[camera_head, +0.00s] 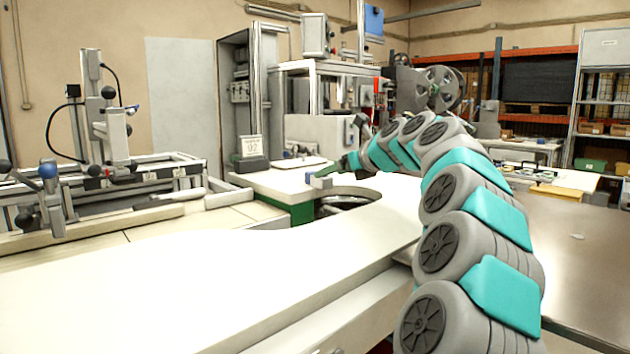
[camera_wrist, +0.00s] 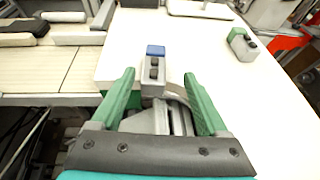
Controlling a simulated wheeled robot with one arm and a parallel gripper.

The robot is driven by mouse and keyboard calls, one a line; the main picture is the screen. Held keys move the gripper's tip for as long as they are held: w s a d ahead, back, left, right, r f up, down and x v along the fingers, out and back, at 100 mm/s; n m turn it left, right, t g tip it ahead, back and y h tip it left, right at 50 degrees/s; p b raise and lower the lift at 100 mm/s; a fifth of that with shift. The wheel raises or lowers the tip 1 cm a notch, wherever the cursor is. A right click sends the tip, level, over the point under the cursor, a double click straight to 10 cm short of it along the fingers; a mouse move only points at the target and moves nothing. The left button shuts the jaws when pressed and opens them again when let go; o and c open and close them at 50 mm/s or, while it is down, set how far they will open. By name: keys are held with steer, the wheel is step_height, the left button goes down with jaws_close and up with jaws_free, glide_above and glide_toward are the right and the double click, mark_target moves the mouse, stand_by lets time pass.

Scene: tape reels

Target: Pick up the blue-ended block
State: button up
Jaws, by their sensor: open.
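The blue-ended block (camera_wrist: 155,66) is a small light-grey piece with a blue far end and dark knobs on top. It sits on the white table top near its left edge. In the head view the block (camera_head: 319,181) is small at the table's far end, just left of my gripper (camera_head: 348,164). In the wrist view my gripper (camera_wrist: 159,74) is open, with one green finger left and one right of the block. Gaps show on both sides and I see no contact. The block's near lower part meets grey gripper parts in the picture.
A similar green-ended block (camera_wrist: 242,43) with dark knobs stands to the right on the white top (camera_wrist: 252,95). A dark round opening (camera_head: 343,203) lies below my gripper in the head view. A bench with metal fixtures (camera_head: 95,180) stands at left.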

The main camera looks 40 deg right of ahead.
mark_target(318, 180)
steer(key=shift+w+a+f, duration=0.15)
steer(key=shift+w+f, duration=0.05)
steer(key=shift+w, duration=0.4)
steer(key=x, duration=0.4)
steer(key=shift+a, duration=0.2)
jaws_close()
